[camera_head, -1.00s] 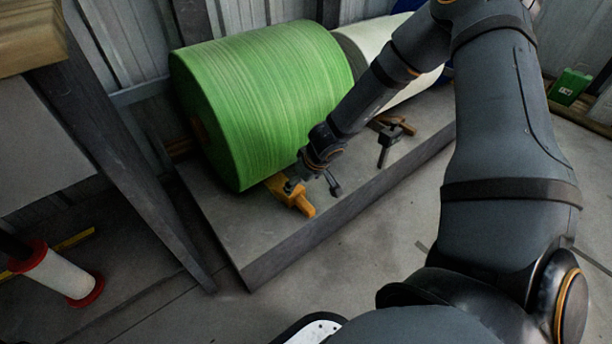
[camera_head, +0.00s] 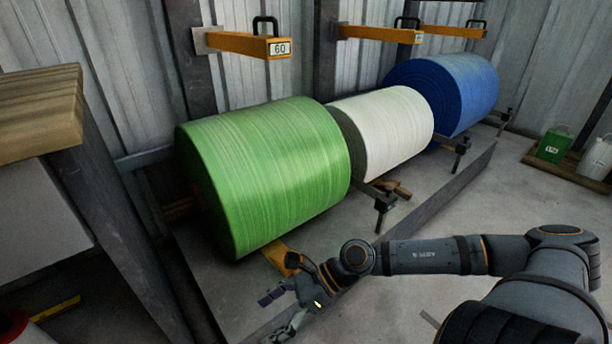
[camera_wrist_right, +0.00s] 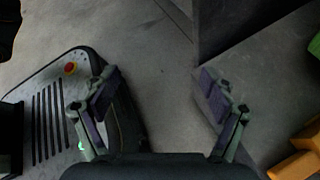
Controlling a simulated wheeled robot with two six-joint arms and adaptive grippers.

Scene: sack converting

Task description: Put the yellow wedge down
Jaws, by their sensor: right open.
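The yellow wedge (camera_head: 276,250) lies on the grey platform, tucked at the lower front edge of the green roll (camera_head: 270,170). Part of it is hidden behind my right wrist and the roll. Its orange-yellow end also shows at the lower right of the right wrist view (camera_wrist_right: 298,160). My right gripper (camera_head: 279,315) is open and empty, apart from the wedge and past the platform's front edge. In the right wrist view its two fingers (camera_wrist_right: 158,95) are spread with only floor between them. My left gripper is not in view.
A white roll (camera_head: 385,130) and a blue roll (camera_head: 445,90) stand on the same platform (camera_head: 305,225). Dark clamp-like stops (camera_head: 383,205) stick out along its front. Yellow arms (camera_head: 240,43) project from the wall above.

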